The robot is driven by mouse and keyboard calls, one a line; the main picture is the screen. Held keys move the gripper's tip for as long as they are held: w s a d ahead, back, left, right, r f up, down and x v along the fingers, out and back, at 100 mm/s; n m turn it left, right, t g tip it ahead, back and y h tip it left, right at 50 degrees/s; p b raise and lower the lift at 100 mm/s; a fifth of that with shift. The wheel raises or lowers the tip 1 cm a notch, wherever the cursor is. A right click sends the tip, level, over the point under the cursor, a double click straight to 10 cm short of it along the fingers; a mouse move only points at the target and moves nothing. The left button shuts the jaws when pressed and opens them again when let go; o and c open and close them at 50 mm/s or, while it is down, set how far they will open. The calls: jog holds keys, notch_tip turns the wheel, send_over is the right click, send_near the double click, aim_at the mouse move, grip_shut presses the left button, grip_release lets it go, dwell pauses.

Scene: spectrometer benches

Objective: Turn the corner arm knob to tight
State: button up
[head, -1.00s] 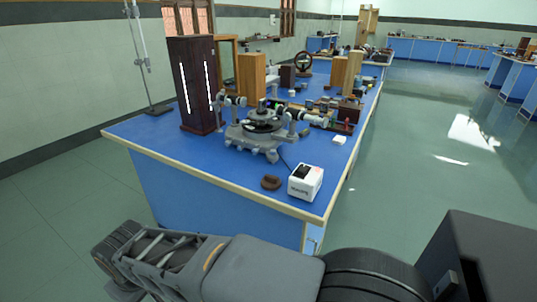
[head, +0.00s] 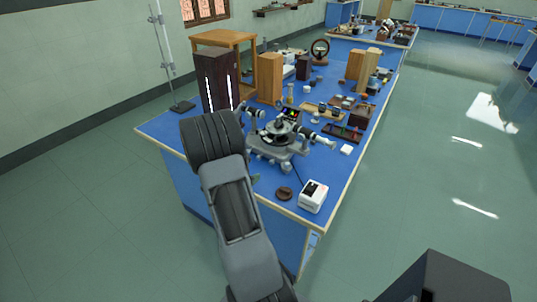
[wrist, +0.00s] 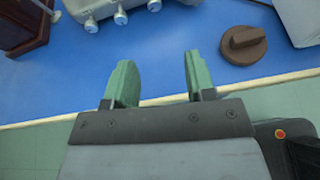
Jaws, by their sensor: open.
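The grey spectrometer (head: 283,153) stands on the blue bench near its front corner, with its arms reaching left and right. In the wrist view, part of its grey base (wrist: 105,8) shows at the top with several pale knobs (wrist: 120,17) along the near edge. I cannot tell which knob is the corner arm knob. My gripper (wrist: 157,68) has two green fingers, spread apart with nothing between them. It is over the bench's front edge, short of the spectrometer base and apart from it. In the head view my arm hides most of the gripper.
A brown round piece (wrist: 243,45) lies on the bench to the right of my fingers. A white box (head: 313,197) stands beside it. A tall dark wooden box (head: 217,80) stands left of the spectrometer. The floor right of the bench (head: 420,190) is clear.

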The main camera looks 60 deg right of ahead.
aim_at(271, 163)
jog(key=shift+d+n, duration=0.4)
jog(key=x, duration=0.4)
jog(key=p+x, duration=0.1)
jog(key=x, duration=0.4)
jog(key=p+x, duration=0.1)
jog(key=x, duration=0.4)
jog(key=shift+w, duration=0.3)
jog(key=c, duration=0.9)
jog(key=shift+f+t+b, duration=0.3)
jog(key=shift+f+b, duration=0.05)
jog(key=shift+b, duration=0.65)
jog(key=shift+f+m+t+b, duration=0.1)
jog(key=shift+m+t+b, duration=0.2)
jog(key=shift+b, duration=0.65)
jog(key=shift+s+m+b, duration=0.1)
jog(key=shift+m+b, duration=0.2)
jog(key=shift+b, duration=0.8)
jog(key=shift+r+t+b, duration=0.3)
jog(key=shift+r+b, duration=0.05)
jog(key=shift+b, duration=0.1)
